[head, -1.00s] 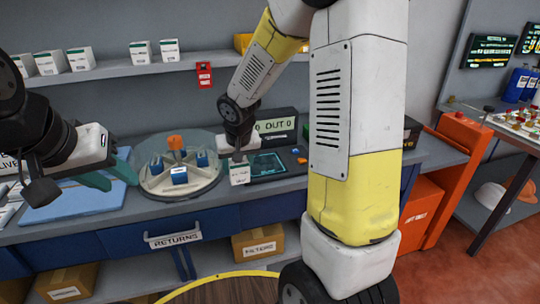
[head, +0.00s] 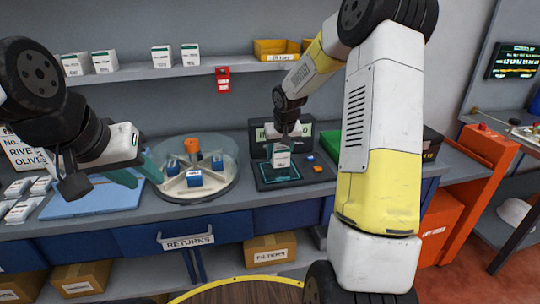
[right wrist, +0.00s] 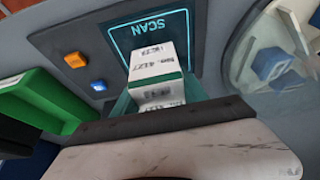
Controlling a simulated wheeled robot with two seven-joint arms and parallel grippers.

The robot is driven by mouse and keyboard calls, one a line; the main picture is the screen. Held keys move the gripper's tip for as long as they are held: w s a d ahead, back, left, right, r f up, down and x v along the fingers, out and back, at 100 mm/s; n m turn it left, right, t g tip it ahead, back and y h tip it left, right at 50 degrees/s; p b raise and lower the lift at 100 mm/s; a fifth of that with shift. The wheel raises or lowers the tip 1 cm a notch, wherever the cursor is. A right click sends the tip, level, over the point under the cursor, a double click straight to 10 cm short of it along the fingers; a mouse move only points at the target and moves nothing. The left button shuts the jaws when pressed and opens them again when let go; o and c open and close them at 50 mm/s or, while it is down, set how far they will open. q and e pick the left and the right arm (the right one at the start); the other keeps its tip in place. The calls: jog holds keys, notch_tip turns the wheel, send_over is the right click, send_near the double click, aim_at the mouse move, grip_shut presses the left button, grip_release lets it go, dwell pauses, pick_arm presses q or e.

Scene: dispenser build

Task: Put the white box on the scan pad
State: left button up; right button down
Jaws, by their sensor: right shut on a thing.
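The white box (head: 281,160), with a green band and printed label, is held by my right gripper (head: 282,151). In the right wrist view the box (right wrist: 158,66) sits between the fingers, over the lit SCAN square of the dark scan pad (right wrist: 98,33). In the head view the box is above or on the scan pad (head: 262,183); I cannot tell whether it touches. My left gripper (head: 136,170) is open and empty, its teal fingers apart above the blue mat.
A round turntable (head: 215,190) with blue boxes and an orange knob stands left of the pad. An orange and a blue button (head: 318,169) are on the pad's right. A display (head: 297,131) stands behind it, and a green bin (right wrist: 35,98) is beside it.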

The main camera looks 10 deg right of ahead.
aim_at(279, 161)
jog(key=shift+f, duration=1.75)
jog(key=shift+f, duration=0.15)
jog(key=c, duration=0.6)
grip_release()
